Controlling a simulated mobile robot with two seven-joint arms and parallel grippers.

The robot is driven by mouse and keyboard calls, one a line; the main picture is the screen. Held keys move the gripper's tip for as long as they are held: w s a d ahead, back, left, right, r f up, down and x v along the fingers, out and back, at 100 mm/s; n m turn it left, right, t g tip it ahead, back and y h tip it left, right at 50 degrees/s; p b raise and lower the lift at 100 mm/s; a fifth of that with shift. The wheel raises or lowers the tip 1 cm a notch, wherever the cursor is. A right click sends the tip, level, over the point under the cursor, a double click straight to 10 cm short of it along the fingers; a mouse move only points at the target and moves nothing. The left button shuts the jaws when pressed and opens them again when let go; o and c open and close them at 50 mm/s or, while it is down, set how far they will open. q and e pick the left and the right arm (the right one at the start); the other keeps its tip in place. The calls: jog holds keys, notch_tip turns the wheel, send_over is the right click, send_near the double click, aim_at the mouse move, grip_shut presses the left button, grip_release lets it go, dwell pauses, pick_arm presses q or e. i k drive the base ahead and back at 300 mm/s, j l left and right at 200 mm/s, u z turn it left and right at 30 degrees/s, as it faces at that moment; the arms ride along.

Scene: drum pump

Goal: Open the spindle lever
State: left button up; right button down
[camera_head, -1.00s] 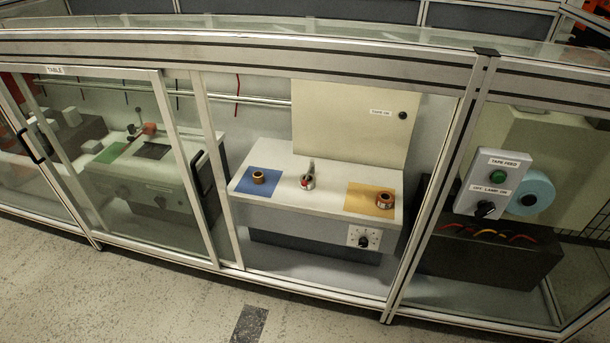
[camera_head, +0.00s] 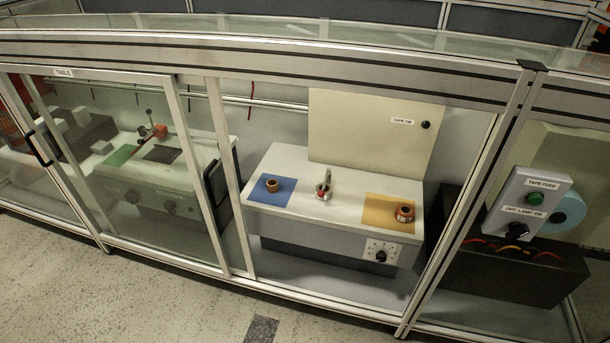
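A small upright metal fitting with a red part (camera_head: 323,189) stands on the white bench top (camera_head: 343,206) behind the middle opening of the framed enclosure. It sits between a blue square (camera_head: 262,193) and a yellow square (camera_head: 378,209), and may be the spindle with its lever. It is too small to tell whether a lever on it is open or shut. A brown tape roll (camera_head: 272,185) is on the blue square and another roll (camera_head: 404,213) is on the yellow one. Neither of my grippers is in view.
A metal frame rail (camera_head: 270,60) crosses above the bench. A glazed door with a black handle (camera_head: 214,183) stands left of the opening. A grey control box labelled TAPE FEED (camera_head: 528,202) is at the right.

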aim_at(322, 193)
jog(key=i+j, duration=0.2)
jog(key=i, duration=0.15)
jog(key=i+j+u, duration=0.15)
jog(key=i, duration=0.2)
jog(key=i+j, duration=0.25)
jog(key=i+u, duration=0.05)
jog(key=i, duration=0.05)
